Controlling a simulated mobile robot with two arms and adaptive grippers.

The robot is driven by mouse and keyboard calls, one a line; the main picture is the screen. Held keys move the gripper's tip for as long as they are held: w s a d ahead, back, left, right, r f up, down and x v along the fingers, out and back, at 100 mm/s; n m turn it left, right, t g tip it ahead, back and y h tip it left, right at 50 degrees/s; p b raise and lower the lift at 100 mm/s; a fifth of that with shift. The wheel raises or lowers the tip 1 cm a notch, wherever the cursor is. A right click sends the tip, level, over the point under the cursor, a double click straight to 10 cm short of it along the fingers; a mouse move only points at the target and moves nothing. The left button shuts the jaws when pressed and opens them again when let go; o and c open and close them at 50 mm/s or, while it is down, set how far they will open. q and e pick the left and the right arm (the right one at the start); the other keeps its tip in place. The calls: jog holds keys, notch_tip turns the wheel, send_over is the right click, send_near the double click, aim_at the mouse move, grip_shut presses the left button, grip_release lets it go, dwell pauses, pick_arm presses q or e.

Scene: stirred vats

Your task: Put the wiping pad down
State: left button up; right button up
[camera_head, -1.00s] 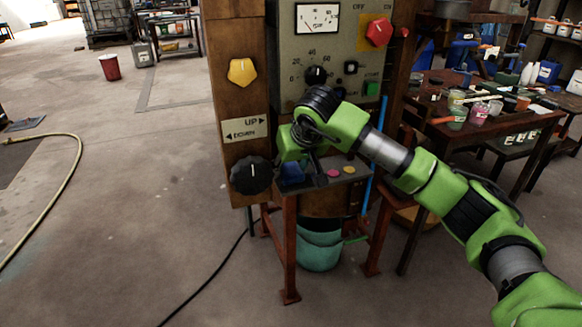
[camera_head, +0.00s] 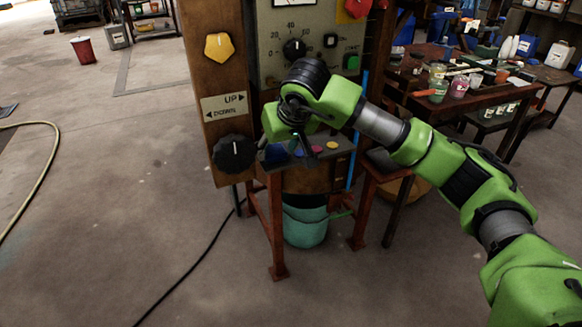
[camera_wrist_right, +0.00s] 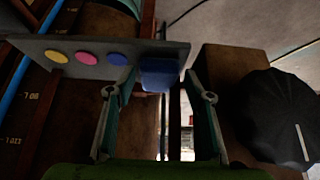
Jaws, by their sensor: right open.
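The wiping pad appears to be the blue block (camera_head: 275,153) at the left end of the small grey shelf (camera_head: 340,147) on the front of the control stand. In the right wrist view the blue pad (camera_wrist_right: 160,74) rests at the shelf's end. My right gripper (camera_head: 301,149) is at the shelf beside the pad; its fingers are small and dark there. In the right wrist view the right gripper (camera_wrist_right: 158,84) is open, with one finger on each side of the pad's outline and gaps between. My left gripper is not in view.
Pink and yellow discs (camera_head: 332,145) and a blue one lie along the shelf. A black knob (camera_head: 235,153) on a wooden post is close beside the gripper. A teal bucket (camera_head: 305,226) stands below. A cluttered table (camera_head: 480,106) is at right. The floor at left is open.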

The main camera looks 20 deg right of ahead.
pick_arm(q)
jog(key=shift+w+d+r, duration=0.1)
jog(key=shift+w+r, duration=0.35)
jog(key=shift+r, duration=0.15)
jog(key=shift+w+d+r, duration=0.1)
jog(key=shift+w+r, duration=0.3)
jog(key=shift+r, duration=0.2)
pick_arm(e)
jog(key=s, duration=0.9)
jog(key=shift+s+d, duration=0.2)
